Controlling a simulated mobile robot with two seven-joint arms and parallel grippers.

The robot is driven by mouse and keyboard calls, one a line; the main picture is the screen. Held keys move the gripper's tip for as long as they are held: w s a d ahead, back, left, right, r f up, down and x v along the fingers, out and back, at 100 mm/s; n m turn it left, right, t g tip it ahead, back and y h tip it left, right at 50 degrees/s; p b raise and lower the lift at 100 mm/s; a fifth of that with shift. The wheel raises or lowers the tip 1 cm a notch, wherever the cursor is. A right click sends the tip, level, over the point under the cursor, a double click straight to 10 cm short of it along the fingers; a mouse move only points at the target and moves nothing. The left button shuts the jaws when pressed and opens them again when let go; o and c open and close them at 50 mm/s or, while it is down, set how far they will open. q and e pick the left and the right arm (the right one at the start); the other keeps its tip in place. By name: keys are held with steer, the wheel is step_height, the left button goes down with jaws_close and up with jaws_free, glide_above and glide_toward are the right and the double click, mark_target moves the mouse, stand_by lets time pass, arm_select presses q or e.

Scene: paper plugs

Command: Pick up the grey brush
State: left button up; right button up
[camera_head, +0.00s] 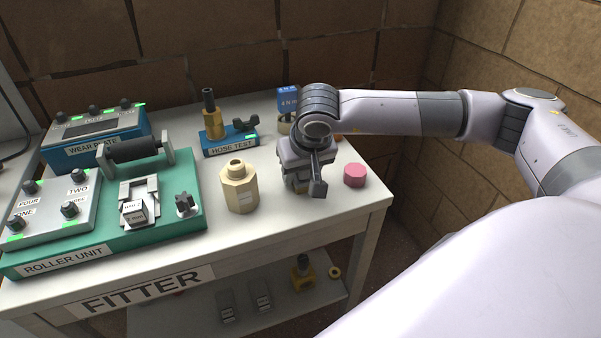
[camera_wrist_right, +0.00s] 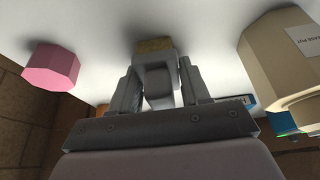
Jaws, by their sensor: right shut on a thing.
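My right gripper (camera_head: 300,178) points down over the right part of the white table. In the right wrist view its two fingers (camera_wrist_right: 158,82) are closed on the grey brush (camera_wrist_right: 157,88), which sits between them. The brush's tan bristle end (camera_wrist_right: 153,46) shows beyond the fingers, close to the white tabletop. I cannot tell whether it touches the table. In the head view the gripper hides most of the brush. My left gripper is in neither view.
A pink hexagonal piece (camera_head: 355,175) lies right of the gripper; a cream hexagonal bottle (camera_head: 239,187) stands left. Behind are the hose test stand (camera_head: 229,142) and a blue block (camera_head: 288,99). The green roller unit (camera_head: 180,222) fills the left. The table's front edge is near.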

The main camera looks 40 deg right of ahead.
step_height(320, 180, up, 20)
stand_by(0.5)
steer(key=shift+o, duration=0.9)
steer(key=shift+c, duration=0.2)
stand_by(1.1)
